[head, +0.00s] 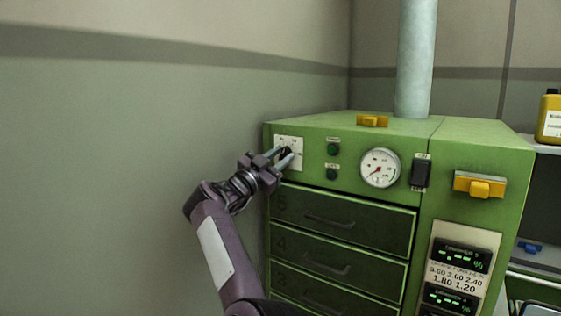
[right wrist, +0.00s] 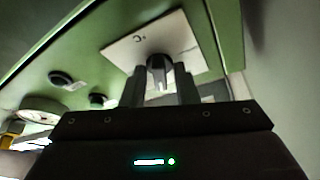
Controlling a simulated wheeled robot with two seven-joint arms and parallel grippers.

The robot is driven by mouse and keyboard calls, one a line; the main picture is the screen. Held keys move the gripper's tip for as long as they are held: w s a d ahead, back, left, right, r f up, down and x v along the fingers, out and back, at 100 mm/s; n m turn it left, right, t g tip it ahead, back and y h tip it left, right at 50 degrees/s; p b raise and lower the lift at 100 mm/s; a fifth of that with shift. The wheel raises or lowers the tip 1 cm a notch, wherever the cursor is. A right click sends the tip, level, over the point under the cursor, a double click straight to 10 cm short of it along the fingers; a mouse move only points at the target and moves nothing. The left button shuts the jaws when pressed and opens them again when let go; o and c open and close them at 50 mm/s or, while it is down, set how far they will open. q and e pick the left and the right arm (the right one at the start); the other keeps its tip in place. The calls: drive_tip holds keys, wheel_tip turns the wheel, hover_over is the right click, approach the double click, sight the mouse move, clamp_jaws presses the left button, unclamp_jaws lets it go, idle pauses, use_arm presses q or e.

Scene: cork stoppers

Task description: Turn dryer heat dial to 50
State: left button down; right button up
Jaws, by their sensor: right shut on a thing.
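The green dryer (head: 300,123) stands against the wall, with a white dial plate (head: 292,140) at the upper left of its front. My right gripper (head: 284,156) is at this plate, its two fingers around the dark heat dial knob (head: 286,151). In the right wrist view the dark knob (right wrist: 157,70) sits between the fingertips (right wrist: 158,85), in front of the white plate (right wrist: 172,38). The gripper is shut on the knob. The fingers and knob hide part of the scale, so the setting cannot be read. My left gripper is not in view.
Right of the plate are two round buttons (head: 333,149), a round gauge (head: 380,168) and a black switch (head: 421,172). Below are several drawers with handles (head: 330,221). Yellow latches (head: 480,187) and display panels (head: 461,259) are on the right. Space left of the dryer is clear up to the wall.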

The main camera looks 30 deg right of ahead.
drive_tip(key=shift+f+m+g, duration=0.1)
drive_tip(key=shift+m+g, duration=0.3)
drive_tip(key=shift+m, duration=0.4)
drive_tip(key=o, duration=0.7)
